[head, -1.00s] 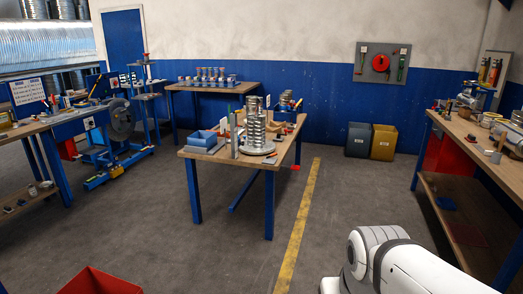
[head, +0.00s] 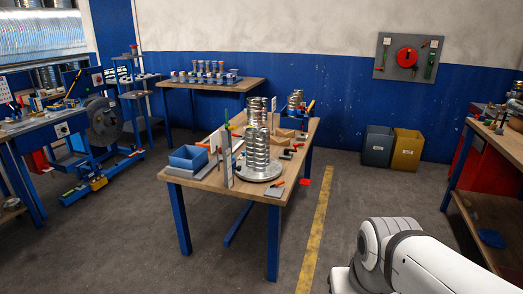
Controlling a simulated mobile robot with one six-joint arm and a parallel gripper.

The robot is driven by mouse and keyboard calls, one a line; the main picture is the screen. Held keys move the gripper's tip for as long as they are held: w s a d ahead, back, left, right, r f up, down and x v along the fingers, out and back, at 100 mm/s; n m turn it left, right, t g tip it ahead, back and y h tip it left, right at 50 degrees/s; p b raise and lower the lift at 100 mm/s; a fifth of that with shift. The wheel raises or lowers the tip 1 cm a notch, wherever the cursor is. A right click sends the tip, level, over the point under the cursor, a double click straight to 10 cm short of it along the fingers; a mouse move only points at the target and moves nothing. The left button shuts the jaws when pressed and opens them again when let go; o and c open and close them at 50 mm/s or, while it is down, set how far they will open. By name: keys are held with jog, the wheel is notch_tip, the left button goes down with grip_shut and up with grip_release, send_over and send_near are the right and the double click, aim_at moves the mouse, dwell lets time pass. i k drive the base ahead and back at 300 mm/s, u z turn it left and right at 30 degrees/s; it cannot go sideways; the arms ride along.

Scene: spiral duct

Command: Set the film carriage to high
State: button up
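I cannot single out the film carriage for certain in the head view. A blue upright stand (head: 135,90) with small shelves is at the left, beside a blue machine with a dark round disc (head: 103,120). Any carriage setting is too small to read. My gripper is out of view; only a white link of my arm shows at the bottom right.
A wooden table (head: 215,180) with silver spiral ducts (head: 257,150) and a blue bin (head: 188,157) stands in the middle. Workbenches stand left and right. Grey (head: 377,147) and yellow bins (head: 407,150) stand by the back wall. Floor around the yellow line (head: 316,235) is clear.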

aim_at(234, 168)
jog(key=u, duration=0.3)
jog(key=i, duration=2.2)
jog(key=u, duration=0.35)
